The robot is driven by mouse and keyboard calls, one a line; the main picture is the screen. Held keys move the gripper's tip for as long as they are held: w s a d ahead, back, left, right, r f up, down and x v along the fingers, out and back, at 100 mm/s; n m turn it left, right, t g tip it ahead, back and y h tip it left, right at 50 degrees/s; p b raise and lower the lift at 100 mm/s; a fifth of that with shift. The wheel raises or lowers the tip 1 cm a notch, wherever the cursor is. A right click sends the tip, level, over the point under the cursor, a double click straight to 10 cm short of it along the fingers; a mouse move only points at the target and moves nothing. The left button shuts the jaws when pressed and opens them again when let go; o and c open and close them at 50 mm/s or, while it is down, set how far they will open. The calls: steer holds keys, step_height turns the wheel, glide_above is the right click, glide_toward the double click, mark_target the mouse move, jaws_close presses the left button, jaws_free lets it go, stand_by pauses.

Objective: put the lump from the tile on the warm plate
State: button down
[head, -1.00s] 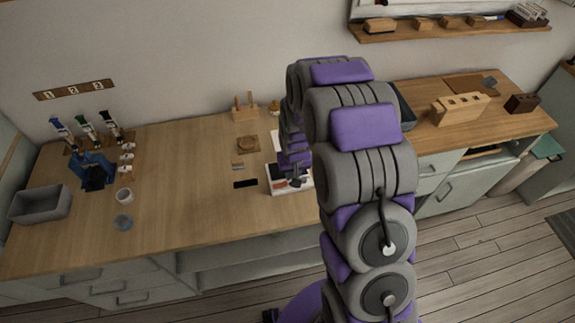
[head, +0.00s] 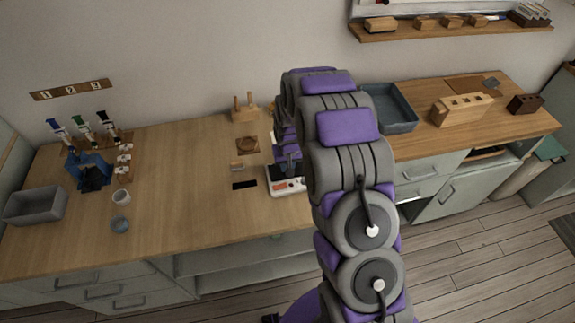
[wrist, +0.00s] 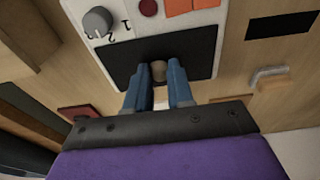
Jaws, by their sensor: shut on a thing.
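The warm plate is a white device (wrist: 203,38) with a black top (wrist: 120,62), a grey dial and orange squares. In the head view its white front (head: 287,188) shows beside my arm. My gripper (wrist: 159,66) has blue fingers and is shut on a small brown lump (wrist: 158,71), seen between the fingertips over the black top. I cannot tell whether the lump touches the top. I cannot pick out the tile with certainty.
A wooden stand (head: 244,112) is behind. A blue-grey tray (head: 396,122) stands right of my arm. The counter's left middle is clear.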

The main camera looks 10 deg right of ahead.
steer(key=c, duration=1)
jaws_free()
step_height(320, 180, up, 12)
steer(key=s+p, duration=0.2)
steer(key=p, duration=0.1)
steer(key=s+r+g, duration=0.2)
steer(key=s+r, duration=1)
steer(key=s, duration=0.4)
steer(key=shift+g, duration=0.8)
steer(key=s+r, duration=0.1)
steer(key=s, duration=0.7)
steer(key=s+r, duration=0.2)
steer(key=s, duration=0.6)
steer(key=s+r, duration=0.2)
steer(key=s, duration=0.6)
steer(key=shift+w, duration=0.1)
